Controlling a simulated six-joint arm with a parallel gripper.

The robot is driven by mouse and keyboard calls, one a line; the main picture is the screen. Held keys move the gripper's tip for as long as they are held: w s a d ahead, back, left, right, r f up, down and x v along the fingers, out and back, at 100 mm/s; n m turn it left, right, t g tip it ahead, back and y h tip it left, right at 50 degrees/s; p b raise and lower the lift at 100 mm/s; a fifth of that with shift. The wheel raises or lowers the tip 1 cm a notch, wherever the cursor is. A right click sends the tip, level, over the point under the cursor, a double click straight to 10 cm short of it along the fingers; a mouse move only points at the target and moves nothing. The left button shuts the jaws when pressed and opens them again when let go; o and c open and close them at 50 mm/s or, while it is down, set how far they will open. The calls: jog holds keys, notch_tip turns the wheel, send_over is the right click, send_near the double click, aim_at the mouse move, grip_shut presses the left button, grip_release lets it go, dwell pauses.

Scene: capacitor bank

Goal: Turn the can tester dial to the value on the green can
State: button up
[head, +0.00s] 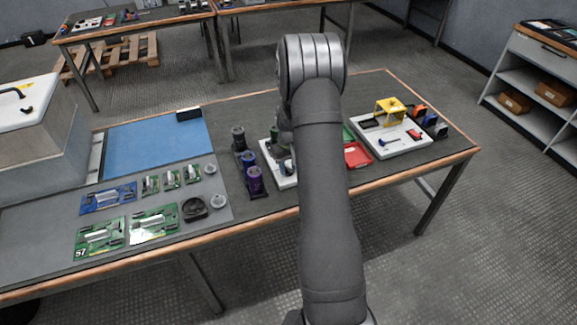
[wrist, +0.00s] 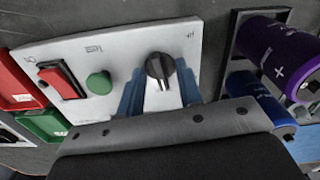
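The can tester (wrist: 115,50) is a white panel with a red rocker switch, a green button and a black dial (wrist: 160,68) in the wrist view. The dial's white mark points toward the bottom of that picture; I cannot read a scale around it. My gripper's blue fingers (wrist: 160,95) stand on both sides of the dial, apart, with a gap visible on each side. In the head view the tester (head: 284,181) is mostly hidden behind my arm. A dark green shape (head: 274,133) there may be the green can; its value is not readable.
A red bin (wrist: 14,85) and a green bin (wrist: 42,124) are at left. Circuit boards (head: 153,223) lie on the grey mat.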

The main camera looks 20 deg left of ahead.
grip_shut()
jog(key=shift+m, duration=0.8)
grip_release()
notch_tip(320, 180, up, 18)
jog(key=shift+f, duration=0.25)
